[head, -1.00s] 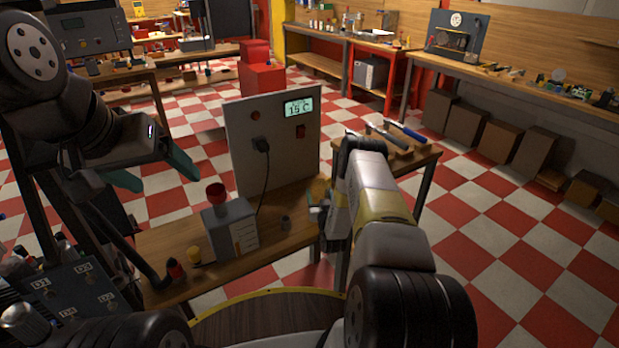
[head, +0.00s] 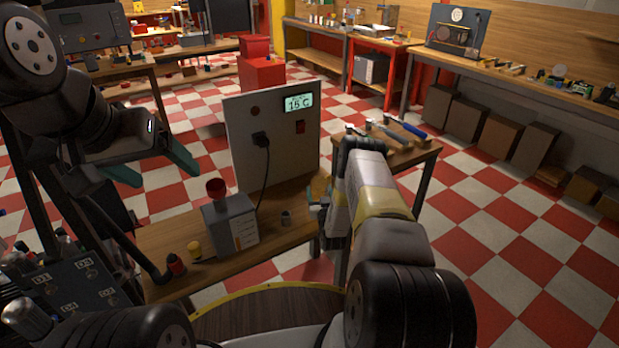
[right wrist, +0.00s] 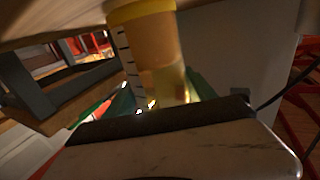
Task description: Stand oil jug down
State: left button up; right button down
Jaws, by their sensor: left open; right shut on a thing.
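The oil jug (right wrist: 158,60) is a clear yellow vessel with dark scale marks and a yellow band at one end. It sits between the green fingers of my right gripper (right wrist: 160,100), which is shut on it. In the head view the right gripper (head: 320,203) is at the right end of the low wooden bench, and my forearm hides most of the jug. I cannot tell whether the jug touches the bench top. My left gripper (head: 160,170) is open and empty, in the air left of the grey panel.
Hammers (head: 385,135) lie on the side table to the right.

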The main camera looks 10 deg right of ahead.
jog(key=shift+f, duration=0.1)
jog(key=shift+c, duration=1.2)
grip_release()
jog(key=shift+s, duration=0.1)
